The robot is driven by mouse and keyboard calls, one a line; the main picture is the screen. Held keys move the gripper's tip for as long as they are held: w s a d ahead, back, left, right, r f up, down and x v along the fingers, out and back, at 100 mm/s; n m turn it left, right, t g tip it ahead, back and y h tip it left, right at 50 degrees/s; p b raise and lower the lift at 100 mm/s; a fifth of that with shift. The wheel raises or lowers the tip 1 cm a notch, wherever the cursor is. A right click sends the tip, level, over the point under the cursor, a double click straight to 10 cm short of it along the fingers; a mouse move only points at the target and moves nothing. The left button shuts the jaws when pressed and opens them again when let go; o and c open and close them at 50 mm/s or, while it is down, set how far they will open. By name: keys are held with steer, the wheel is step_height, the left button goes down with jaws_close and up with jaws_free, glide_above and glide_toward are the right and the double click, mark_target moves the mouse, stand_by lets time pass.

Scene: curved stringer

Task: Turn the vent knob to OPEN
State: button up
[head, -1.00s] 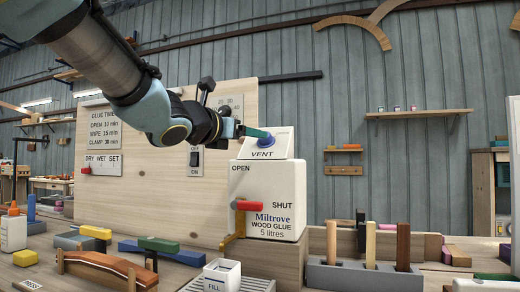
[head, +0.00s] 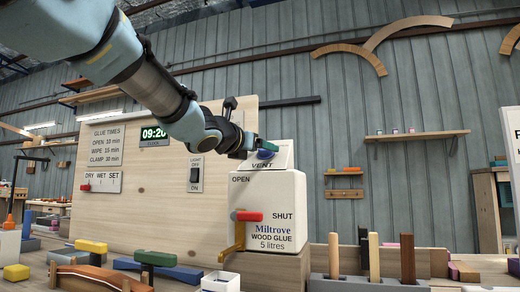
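The white wood glue container (head: 262,190) stands right of centre. A blue knob (head: 264,154) sits on its sloping top panel above the word VENT. My gripper (head: 266,146) reaches the knob from the upper left, its teal fingertip end at or just above the knob. I cannot tell whether it touches or grips the knob, or how far apart the fingers are. The knob's pointer direction is hidden. On the container's front, a red lever (head: 248,216) on a yellowish tap (head: 234,244) points sideways. OPEN is printed above left of it and SHUT to its right.
A wooden board (head: 150,215) with a clock (head: 154,134) and light switch (head: 195,174) stands behind my arm. A grey rack (head: 350,282) with upright wooden pieces is at lower right. A clamp-like wooden piece (head: 95,277) lies at lower left.

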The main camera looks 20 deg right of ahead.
steer(key=shift+c, duration=0.4)
jaws_close()
